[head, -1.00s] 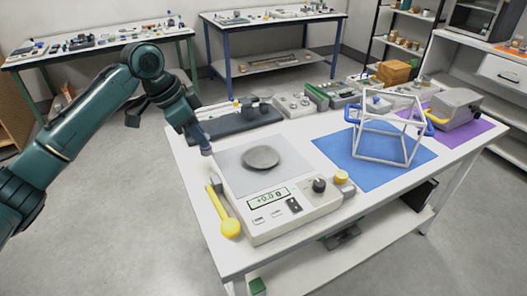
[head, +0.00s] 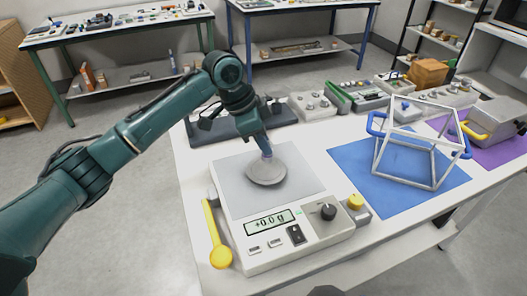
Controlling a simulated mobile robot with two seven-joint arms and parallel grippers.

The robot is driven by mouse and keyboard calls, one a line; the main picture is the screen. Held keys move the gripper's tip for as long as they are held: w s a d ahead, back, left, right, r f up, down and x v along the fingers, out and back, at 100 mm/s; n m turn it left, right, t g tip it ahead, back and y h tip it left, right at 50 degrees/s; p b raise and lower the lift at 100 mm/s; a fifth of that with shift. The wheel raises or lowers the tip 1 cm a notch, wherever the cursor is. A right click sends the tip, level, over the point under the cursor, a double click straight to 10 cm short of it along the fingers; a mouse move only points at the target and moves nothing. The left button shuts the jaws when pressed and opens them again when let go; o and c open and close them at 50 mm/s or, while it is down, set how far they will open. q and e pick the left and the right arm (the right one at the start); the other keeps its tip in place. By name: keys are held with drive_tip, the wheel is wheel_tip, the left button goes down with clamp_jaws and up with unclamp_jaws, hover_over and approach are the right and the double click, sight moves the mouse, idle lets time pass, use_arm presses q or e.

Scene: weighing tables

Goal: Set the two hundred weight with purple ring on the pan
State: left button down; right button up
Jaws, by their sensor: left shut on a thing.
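The scale (head: 283,243) stands on the white table with its round grey pan (head: 270,175) on top. Its display (head: 270,222) reads +0.0 g. My left gripper (head: 265,148) reaches in from the left and points down at the back edge of the pan. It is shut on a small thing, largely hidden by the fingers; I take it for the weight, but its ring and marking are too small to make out. I cannot tell whether it touches the pan.
A yellow spoon-shaped tool (head: 213,235) lies left of the scale. A white open frame with blue handles (head: 433,160) stands on a blue mat (head: 353,158) to the right. A dark tray (head: 205,130) and several grey boxes line the back.

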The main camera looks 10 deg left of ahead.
use_arm(q)
wheel_tip(320, 180, down, 4)
drive_tip(key=shift+r, duration=0.15)
drive_tip(key=c, duration=1.2)
unclamp_jaws()
use_arm(e)
drive_tip(key=shift+w+r, duration=0.25)
drive_tip(key=shift+w, duration=0.1)
use_arm(q)
drive_tip(key=v, duration=1.2)
use_arm(e)
drive_tip(key=shift+s, duration=0.1)
drive_tip(key=shift+f, duration=0.1)
